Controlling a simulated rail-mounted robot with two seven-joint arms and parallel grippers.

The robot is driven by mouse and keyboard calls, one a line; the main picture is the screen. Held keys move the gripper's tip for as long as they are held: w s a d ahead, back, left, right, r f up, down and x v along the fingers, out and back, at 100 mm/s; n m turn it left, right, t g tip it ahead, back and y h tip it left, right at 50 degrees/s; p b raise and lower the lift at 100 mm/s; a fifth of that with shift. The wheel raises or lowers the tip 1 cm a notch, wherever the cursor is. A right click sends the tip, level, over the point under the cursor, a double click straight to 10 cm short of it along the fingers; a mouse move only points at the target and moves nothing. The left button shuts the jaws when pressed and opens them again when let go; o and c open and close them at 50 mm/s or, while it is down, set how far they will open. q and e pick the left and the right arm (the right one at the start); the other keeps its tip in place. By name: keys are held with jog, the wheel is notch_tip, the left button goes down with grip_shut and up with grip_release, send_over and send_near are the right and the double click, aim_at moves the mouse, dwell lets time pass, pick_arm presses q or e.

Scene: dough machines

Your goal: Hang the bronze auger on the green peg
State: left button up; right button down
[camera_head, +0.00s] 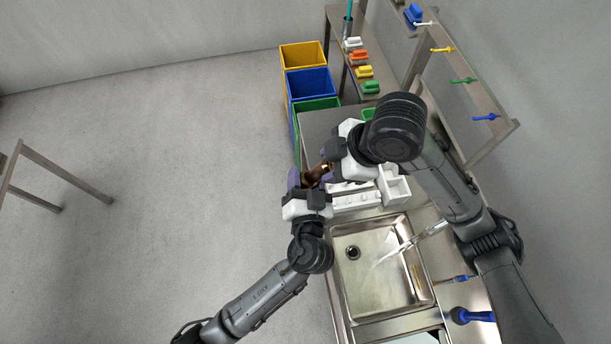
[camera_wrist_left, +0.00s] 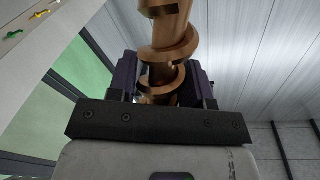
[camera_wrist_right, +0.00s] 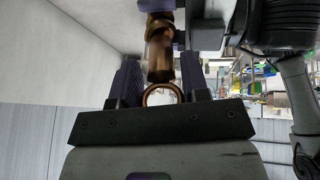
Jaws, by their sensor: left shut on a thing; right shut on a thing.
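The bronze auger (camera_head: 317,174) is held in the air between my two grippers, beside the counter's left edge. My left gripper (camera_head: 309,179) is shut on its spiral part, which fills the middle of the left wrist view (camera_wrist_left: 168,42). My right gripper (camera_head: 328,162) is shut on the other end. In the right wrist view the auger's shaft (camera_wrist_right: 160,55) ends in a ring (camera_wrist_right: 161,93) between my right fingers. The green peg (camera_head: 463,80) sticks out from the wall rack at the upper right, well apart from the auger, with nothing seen hanging on it.
The rack (camera_head: 494,142) also has white (camera_head: 423,24), yellow (camera_head: 441,49) and blue (camera_head: 486,117) pegs. A sink (camera_head: 365,290) and white trays (camera_head: 397,187) are below my right arm. Yellow, blue and green bins (camera_head: 303,56) stand beyond.

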pick_arm(q)
jog(key=shift+s+d, duration=0.15)
jog(key=shift+d, duration=0.1)
jog(key=shift+c, duration=1.4)
pick_arm(e)
jog(key=shift+a+r, duration=0.15)
jog(key=shift+a, duration=0.05)
pick_arm(q)
jog(key=shift+c, duration=0.3)
pick_arm(e)
jog(key=c, duration=0.9)
grip_release()
pick_arm(q)
jog(key=shift+a, duration=0.1)
pick_arm(e)
jog(key=o, duration=0.4)
jog(key=shift+d, duration=0.1)
